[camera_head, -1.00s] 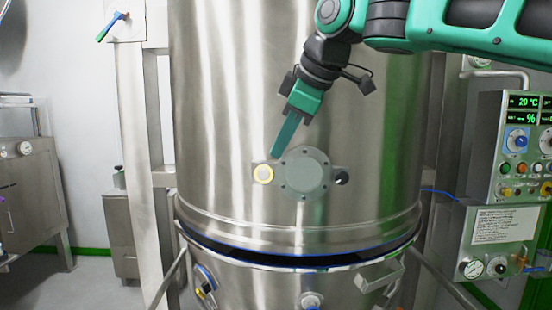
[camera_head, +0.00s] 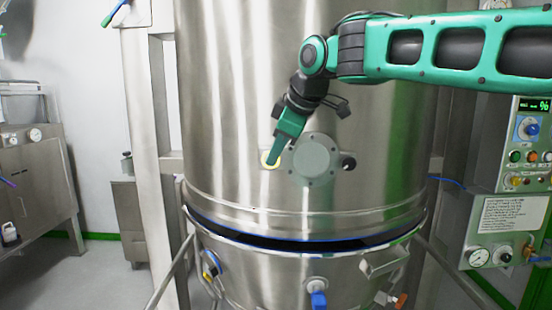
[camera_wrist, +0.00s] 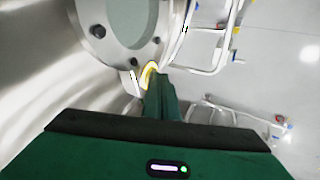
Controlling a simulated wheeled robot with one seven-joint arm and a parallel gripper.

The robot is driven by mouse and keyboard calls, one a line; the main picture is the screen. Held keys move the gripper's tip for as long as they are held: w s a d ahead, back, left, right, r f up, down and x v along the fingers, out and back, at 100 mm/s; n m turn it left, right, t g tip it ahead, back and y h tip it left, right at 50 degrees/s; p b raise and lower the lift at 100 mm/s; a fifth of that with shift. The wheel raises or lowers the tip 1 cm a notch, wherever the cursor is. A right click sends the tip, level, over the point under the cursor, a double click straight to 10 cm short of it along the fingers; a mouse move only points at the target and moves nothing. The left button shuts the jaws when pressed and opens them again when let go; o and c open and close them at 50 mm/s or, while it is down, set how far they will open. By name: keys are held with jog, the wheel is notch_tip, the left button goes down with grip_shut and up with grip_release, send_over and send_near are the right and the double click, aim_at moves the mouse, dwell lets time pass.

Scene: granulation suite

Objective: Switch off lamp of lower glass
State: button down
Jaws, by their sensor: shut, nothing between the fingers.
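A round sight glass (camera_head: 316,158) with a bolted grey flange sits on the front of the large steel vessel (camera_head: 225,90). A small round lamp button (camera_head: 266,161) with a glowing yellow ring is on its left side. My gripper (camera_head: 274,160) is shut and empty, its fingertips at the button and covering part of it. In the wrist view, the shut fingers (camera_wrist: 155,78) reach to the yellow ring (camera_wrist: 149,70) beside the flange (camera_wrist: 96,32). I cannot tell whether they touch it or press it.
A dark round fitting (camera_head: 348,162) is right of the glass. A control panel (camera_head: 527,146) with knobs and buttons stands at the right. The lower vessel section (camera_head: 250,268) has handles and valves.

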jog(key=shift+w, duration=0.1)
jog(key=shift+w+d+r, duration=0.15)
jog(key=shift+w+r, duration=0.05)
jog(key=shift+w, duration=0.45)
jog(key=s+d+r, duration=0.2)
jog(key=s+r, duration=0.5)
jog(key=s, duration=0.2)
jog(key=shift+s+d+r, duration=0.3)
jog(key=shift+d, duration=0.05)
